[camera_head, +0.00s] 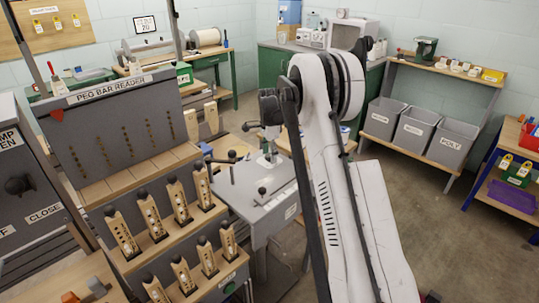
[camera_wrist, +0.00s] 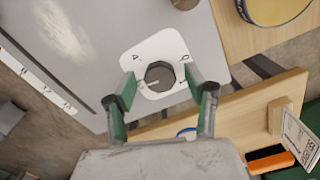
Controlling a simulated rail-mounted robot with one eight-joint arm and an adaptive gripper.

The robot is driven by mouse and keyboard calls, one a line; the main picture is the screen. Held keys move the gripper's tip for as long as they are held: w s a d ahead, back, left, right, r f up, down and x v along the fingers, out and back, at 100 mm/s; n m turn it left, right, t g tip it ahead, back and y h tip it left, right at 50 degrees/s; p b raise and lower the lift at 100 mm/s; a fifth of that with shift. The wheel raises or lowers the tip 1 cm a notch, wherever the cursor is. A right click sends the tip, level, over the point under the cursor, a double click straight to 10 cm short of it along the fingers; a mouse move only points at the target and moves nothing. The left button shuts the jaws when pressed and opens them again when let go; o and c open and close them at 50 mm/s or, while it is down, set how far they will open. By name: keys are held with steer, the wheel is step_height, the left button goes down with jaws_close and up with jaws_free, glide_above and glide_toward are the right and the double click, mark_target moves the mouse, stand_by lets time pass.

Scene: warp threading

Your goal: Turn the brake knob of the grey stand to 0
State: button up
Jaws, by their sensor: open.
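In the wrist view, a dark grey many-sided brake knob (camera_wrist: 163,74) sits on a white dial plate (camera_wrist: 171,43) on a grey panel (camera_wrist: 105,25). A short light mark shows at the knob's lower left. Small dark marks are on the plate's upper left and upper right, too small to read. My gripper (camera_wrist: 160,84) is open, its green-padded fingers on the left and right of the knob, with gaps visible between pads and knob. Whether the fingertips are down at knob height I cannot tell. In the head view, my arm hides the gripper and knob.
In the wrist view, a wooden board (camera_wrist: 235,112) with an orange item (camera_wrist: 270,161) lies close at lower right, and a yellow round container (camera_wrist: 272,10) is at upper right. In the head view, the peg bar reader (camera_head: 115,115) stands left; grey bins (camera_head: 420,130) stand right.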

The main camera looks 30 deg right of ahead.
steer(key=shift+c, duration=0.3)
steer(key=c, duration=1.1)
